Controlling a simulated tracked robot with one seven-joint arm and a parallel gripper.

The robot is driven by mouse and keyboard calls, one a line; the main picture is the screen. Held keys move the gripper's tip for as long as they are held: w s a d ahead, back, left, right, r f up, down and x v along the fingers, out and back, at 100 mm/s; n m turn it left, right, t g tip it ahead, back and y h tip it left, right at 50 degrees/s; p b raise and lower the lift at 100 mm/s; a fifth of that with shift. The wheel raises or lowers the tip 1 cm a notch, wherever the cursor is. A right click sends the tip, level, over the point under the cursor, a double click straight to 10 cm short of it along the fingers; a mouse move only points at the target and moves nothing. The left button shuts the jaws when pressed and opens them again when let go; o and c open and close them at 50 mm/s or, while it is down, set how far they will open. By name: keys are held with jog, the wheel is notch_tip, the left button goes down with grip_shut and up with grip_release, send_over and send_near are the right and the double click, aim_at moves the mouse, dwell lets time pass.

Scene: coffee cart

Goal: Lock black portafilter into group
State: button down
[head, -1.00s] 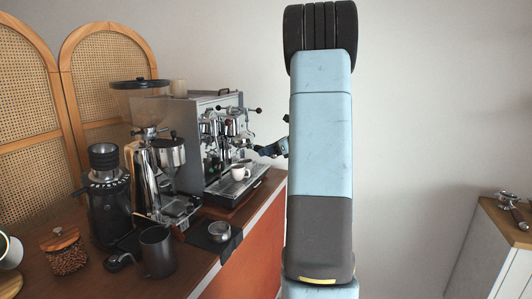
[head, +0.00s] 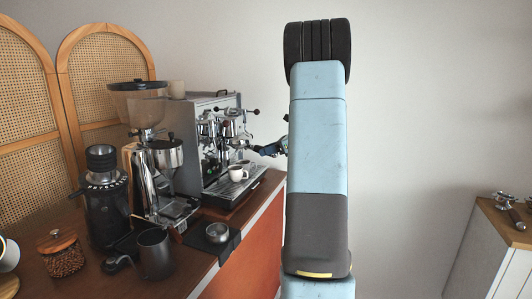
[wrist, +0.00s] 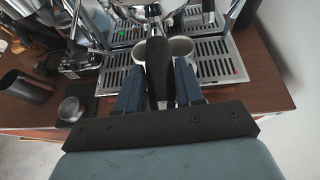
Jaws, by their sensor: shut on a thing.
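The black portafilter handle (wrist: 160,72) stands between the two blue fingers of my gripper (wrist: 159,88) in the wrist view, and the fingers are shut on it. The handle reaches forward to the espresso machine's group (wrist: 160,14) at the top of that view. How the portafilter sits in the group cannot be told. In the head view the espresso machine (head: 192,125) stands on the counter, and my gripper (head: 268,150) shows small at its front, partly hidden by my arm.
White cups (wrist: 180,50) stand on the drip tray (wrist: 218,66) below the handle. Left of it are a grinder (head: 150,160), a tamper mat with a round metal piece (head: 217,232) and a dark pitcher (head: 155,253). Another portafilter (head: 507,206) lies on the right cabinet.

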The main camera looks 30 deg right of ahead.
jog(key=shift+w+d, duration=0.1)
jog(key=shift+d, duration=0.1)
jog(key=c, duration=0.6)
grip_release()
jog(key=v, duration=1.3)
jog(key=shift+s+d, duration=0.2)
jog(key=shift+d, duration=0.15)
